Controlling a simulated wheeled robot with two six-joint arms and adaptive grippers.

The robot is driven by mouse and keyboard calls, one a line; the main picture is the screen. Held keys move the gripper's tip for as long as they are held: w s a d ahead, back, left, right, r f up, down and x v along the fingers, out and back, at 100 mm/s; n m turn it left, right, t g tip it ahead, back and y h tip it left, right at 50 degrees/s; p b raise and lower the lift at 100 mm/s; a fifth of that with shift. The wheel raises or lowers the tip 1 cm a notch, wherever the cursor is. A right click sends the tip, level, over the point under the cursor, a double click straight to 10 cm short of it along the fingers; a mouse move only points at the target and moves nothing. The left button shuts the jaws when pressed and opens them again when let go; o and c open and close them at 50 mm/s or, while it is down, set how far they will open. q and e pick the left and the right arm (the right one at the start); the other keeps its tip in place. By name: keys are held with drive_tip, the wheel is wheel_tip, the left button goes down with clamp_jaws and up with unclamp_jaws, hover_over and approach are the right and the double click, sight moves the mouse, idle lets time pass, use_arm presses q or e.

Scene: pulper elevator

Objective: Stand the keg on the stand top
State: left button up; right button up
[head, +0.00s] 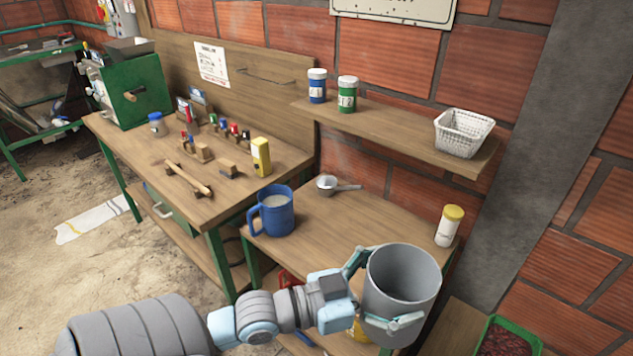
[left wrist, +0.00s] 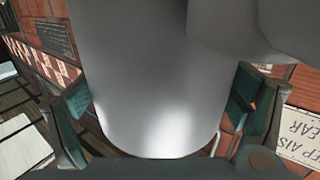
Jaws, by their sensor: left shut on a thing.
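The keg (head: 402,285) looks like a plain grey, open-topped cylinder, in front of the bench at the lower middle right of the head view. It is roughly upright, tilted a little, with its mouth facing up. My left gripper (head: 376,292) is shut around its side, one finger on each side. In the left wrist view the keg (left wrist: 155,90) fills the middle between the green-padded fingers. A low wooden top (head: 455,328) shows partly behind and right of the keg; I cannot tell whether it is the stand top. My right gripper is not in view.
A blue jug (head: 275,213), a metal scoop (head: 328,186) and a yellow-capped bottle (head: 449,226) stand on the wooden bench (head: 350,215) behind. A green crate (head: 508,340) of dark red contents sits at the lower right. A shelf (head: 400,127) hangs above.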

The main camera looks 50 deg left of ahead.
sight(384, 268)
use_arm(q)
drive_tip(key=w+a+f, duration=0.1)
drive_tip(key=w+a+y+b, duration=0.1)
drive_tip(key=w, duration=0.1)
drive_tip(key=w+a+f+n+t+y, duration=0.1)
drive_tip(key=shift+w+a+f, duration=0.3)
drive_tip(key=shift+w+f, duration=0.05)
drive_tip(key=shift+w, duration=0.05)
drive_tip(key=w+a+r+n+y+b, duration=0.1)
drive_tip(key=w+a+n+y+b, duration=0.2)
drive_tip(key=a, duration=0.5)
drive_tip(key=w+a+n+y, duration=0.3)
drive_tip(key=w+a+y, duration=0.3)
drive_tip(key=a, duration=0.2)
drive_tip(key=w+a+r+n+y+b, duration=0.1)
drive_tip(key=w+a+n+y+b, duration=0.2)
drive_tip(key=a, duration=0.5)
wheel_tip(384, 268, down, 20)
drive_tip(key=y+b, duration=0.1)
drive_tip(key=b, duration=0.5)
drive_tip(key=shift+w+d+r, duration=0.2)
drive_tip(key=shift+w+r, duration=0.05)
drive_tip(key=shift+w, duration=0.2)
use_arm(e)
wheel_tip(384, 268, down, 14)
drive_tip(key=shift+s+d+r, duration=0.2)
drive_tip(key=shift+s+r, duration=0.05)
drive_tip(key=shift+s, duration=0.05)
